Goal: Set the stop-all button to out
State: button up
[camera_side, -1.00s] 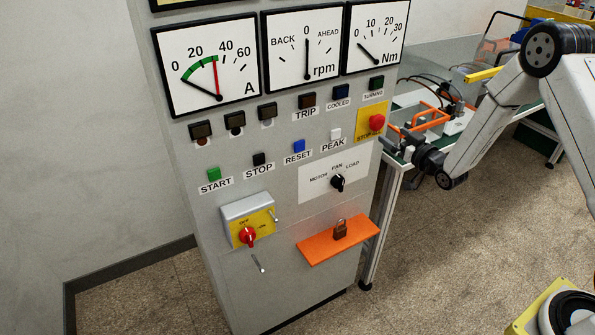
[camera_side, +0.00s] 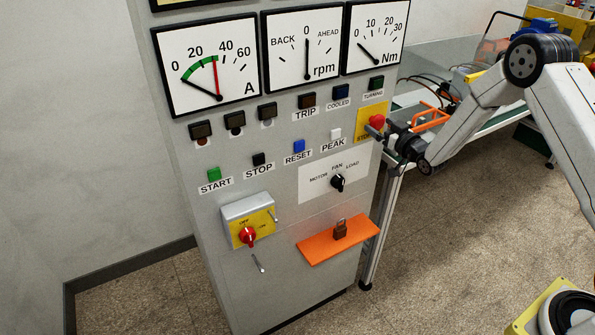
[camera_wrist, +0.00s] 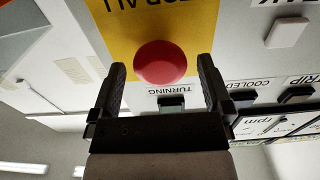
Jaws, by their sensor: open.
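The stop-all button is a red mushroom head (camera_side: 377,121) on a yellow plate (camera_side: 369,110) at the right edge of the grey panel. In the wrist view the red button (camera_wrist: 160,62) is seen upside down on its yellow plate, between the two fingers. My gripper (camera_side: 379,131) is right at the button's lower side in the side view and hides part of the plate. In the wrist view my gripper (camera_wrist: 162,75) is open, one finger on either side of the button, with gaps to both. I cannot tell whether the button is in or out.
A white PEAK button (camera_side: 335,134) and a black MOTOR-FAN-LOAD selector (camera_side: 338,182) are left of my gripper. A bench (camera_side: 480,135) stands behind my arm.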

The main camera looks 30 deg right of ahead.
jog(key=shift+w, duration=1)
